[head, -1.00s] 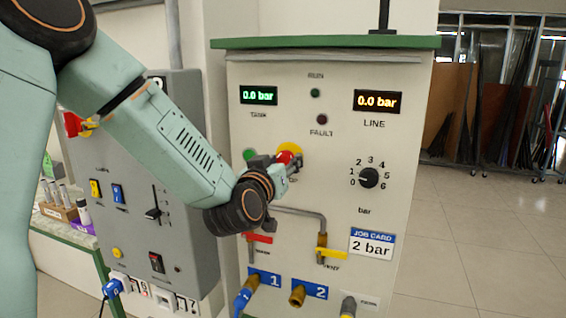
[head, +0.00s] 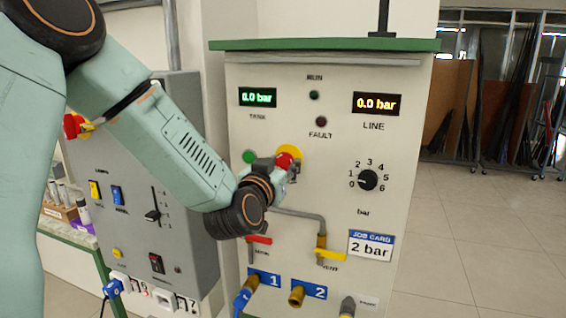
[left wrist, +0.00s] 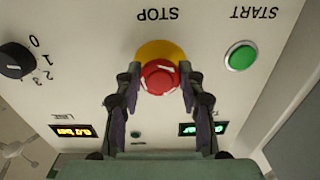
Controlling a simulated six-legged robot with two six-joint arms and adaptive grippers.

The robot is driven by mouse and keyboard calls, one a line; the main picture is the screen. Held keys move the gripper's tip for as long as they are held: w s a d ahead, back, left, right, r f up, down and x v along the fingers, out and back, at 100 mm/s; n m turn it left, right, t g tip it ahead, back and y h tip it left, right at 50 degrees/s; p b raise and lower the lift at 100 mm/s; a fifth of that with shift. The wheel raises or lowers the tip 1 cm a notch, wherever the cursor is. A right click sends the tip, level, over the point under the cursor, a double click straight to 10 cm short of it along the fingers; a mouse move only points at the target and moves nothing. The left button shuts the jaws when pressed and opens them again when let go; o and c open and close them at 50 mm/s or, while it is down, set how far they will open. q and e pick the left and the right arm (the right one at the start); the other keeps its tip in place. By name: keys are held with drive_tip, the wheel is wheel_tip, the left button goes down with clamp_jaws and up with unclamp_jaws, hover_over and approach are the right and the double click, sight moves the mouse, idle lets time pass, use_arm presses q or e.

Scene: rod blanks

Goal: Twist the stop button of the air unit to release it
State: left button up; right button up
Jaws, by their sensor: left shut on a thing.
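The air unit (head: 330,210) is a pale cabinet with a green top. Its red stop button (head: 284,160) sits on a yellow disc, partly hidden by my gripper in the head view. In the left wrist view the red button (left wrist: 158,77) lies between my two fingers, under the upside-down word STOP. My left gripper (head: 288,166) is shut on the stop button, one finger on each side. The green start button (head: 249,157) is just left of it and also shows in the left wrist view (left wrist: 241,56). My right gripper is not in view.
The pressure dial (head: 368,180) is to the right, pointing near 0. The tank display (head: 258,97) and line display (head: 378,103) read 0.0 bar. Red (head: 259,240) and yellow (head: 330,254) valve handles are below. A grey panel (head: 150,190) stands left, behind my arm.

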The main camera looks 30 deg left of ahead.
use_arm(q)
drive_tip(key=shift+r, duration=0.15)
drive_tip(key=o, duration=1.2)
drive_tip(key=shift+s, duration=0.15)
drive_tip(key=v, duration=0.7)
drive_tip(key=shift+s+d, duration=0.1)
